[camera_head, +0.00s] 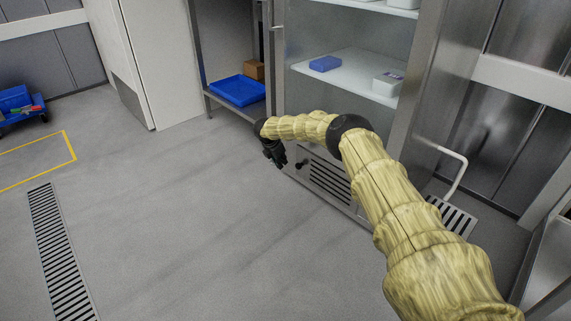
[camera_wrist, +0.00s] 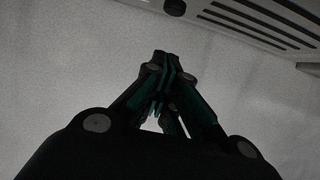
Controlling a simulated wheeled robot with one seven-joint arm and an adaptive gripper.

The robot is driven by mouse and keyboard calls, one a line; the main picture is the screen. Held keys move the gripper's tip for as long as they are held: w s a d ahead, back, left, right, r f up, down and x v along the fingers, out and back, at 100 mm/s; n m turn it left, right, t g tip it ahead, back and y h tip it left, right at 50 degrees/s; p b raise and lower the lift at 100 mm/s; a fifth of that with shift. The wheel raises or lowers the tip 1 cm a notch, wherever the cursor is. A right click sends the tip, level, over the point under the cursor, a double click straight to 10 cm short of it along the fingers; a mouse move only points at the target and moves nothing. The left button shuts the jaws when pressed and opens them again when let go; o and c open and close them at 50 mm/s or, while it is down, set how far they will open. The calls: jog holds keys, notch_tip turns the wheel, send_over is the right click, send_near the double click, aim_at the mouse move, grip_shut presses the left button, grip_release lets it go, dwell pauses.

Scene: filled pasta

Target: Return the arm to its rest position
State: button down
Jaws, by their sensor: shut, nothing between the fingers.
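My arm, in a yellowish ribbed cover, reaches from the lower right to the middle of the head view. My gripper (camera_head: 274,157) hangs at its end, pointing down over the grey floor in front of the open fridge cabinet (camera_head: 330,179). In the wrist view my gripper (camera_wrist: 163,62) has its dark fingers drawn together at the tips, shut with nothing between them. The floor and part of the cabinet's vented base (camera_wrist: 250,20) show beyond the fingers.
A blue tray (camera_head: 238,91) and a brown box (camera_head: 254,69) sit on a low shelf left of the fridge. Inside the fridge are a blue container (camera_head: 325,64) and a white box (camera_head: 387,84). A blue cart (camera_head: 20,104) stands far left.

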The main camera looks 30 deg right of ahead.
jog(key=shift+p+v, duration=0.45)
jog(key=shift+v, duration=1.05)
jog(key=s+a+f+n+t+h, duration=0.1)
jog(key=s+a+f+n+t, duration=0.1)
jog(key=s+a+f+n, duration=0.55)
jog(key=s+a+f+n+t+h, duration=0.1)
jog(key=s+a+f+n+t, duration=0.3)
jog(key=a+n, duration=0.75)
jog(key=s+a+f+n+g+y, duration=0.1)
jog(key=s+a+f+n, duration=0.15)
jog(key=s+n, duration=0.45)
jog(key=s+a+f+n+y, duration=0.25)
jog(key=s+n, duration=0.25)
jog(key=s, duration=0.5)
jog(key=s+r+n+g+y, duration=0.15)
jog(key=s+n+g, duration=0.25)
jog(key=s+n, duration=1.7)
jog(key=s+d+r+m+g+y+p, duration=0.1)
jog(key=s+d+r, duration=0.15)
jog(key=s, duration=0.75)
jog(key=s+d+r+m+g, duration=0.1)
jog(key=s+r, duration=0.2)
jog(key=s, duration=0.8)
notch_tip(320, 180, up, 38)
jog(key=p, duration=3.7)
jog(key=shift+w+a+f+p, duration=0.2)
jog(key=shift+w+p, duration=0.15)
